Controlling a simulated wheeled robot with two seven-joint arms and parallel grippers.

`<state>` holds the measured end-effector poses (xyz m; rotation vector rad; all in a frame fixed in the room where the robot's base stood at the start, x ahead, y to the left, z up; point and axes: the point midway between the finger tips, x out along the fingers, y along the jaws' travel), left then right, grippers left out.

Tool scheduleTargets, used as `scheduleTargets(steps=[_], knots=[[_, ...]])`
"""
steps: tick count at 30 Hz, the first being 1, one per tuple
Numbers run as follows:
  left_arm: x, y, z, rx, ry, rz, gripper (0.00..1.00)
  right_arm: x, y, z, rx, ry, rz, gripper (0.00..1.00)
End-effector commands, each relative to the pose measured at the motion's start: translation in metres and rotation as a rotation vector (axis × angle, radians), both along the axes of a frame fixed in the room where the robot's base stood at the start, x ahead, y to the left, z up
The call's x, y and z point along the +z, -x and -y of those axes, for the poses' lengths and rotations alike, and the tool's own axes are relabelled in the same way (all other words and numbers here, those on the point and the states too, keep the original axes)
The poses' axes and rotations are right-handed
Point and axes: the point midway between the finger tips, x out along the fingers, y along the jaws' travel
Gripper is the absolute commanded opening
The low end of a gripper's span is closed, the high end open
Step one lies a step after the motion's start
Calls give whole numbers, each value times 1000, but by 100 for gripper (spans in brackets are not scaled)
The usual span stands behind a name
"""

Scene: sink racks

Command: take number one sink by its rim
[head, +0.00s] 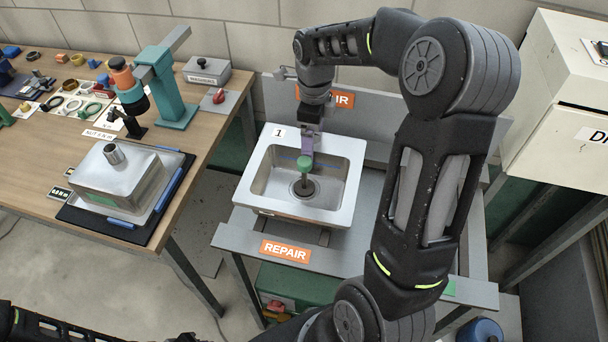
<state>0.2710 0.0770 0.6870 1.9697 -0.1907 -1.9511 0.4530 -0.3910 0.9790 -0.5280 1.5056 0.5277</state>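The number one sink (250,178) is a square steel basin on the grey rack shelf. A white label with "1" (278,132) is on its back left corner. A green knob on a dark stem (304,163) stands over the drain inside the basin. My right gripper (307,142) points down at the middle of the sink's back rim, with a purple-grey finger in front of the rim. The far finger is hidden, so I cannot tell whether it grips the rim. Part of my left arm shows at the bottom left; its gripper is not visible.
The rack shelf (350,262) carries orange REPAIR signs. A wooden workbench (60,165) on the left holds an upturned steel basin (120,180), a teal press (170,85) and small parts. A white cabinet (555,90) stands at right. My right arm hides the shelf's right part.

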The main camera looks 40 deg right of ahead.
Motion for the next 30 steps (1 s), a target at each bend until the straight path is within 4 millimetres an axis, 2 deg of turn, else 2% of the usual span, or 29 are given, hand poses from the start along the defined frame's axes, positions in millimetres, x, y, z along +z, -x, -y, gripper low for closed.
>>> scheduleTargets(steps=[25, 30], knots=[[-4, 0, 0, 0, 0, 0, 36, -5, 0, 0, 0, 0, 0, 85], [-4, 0, 0, 0, 0, 0, 36, -5, 0, 0, 0, 0, 0, 73]])
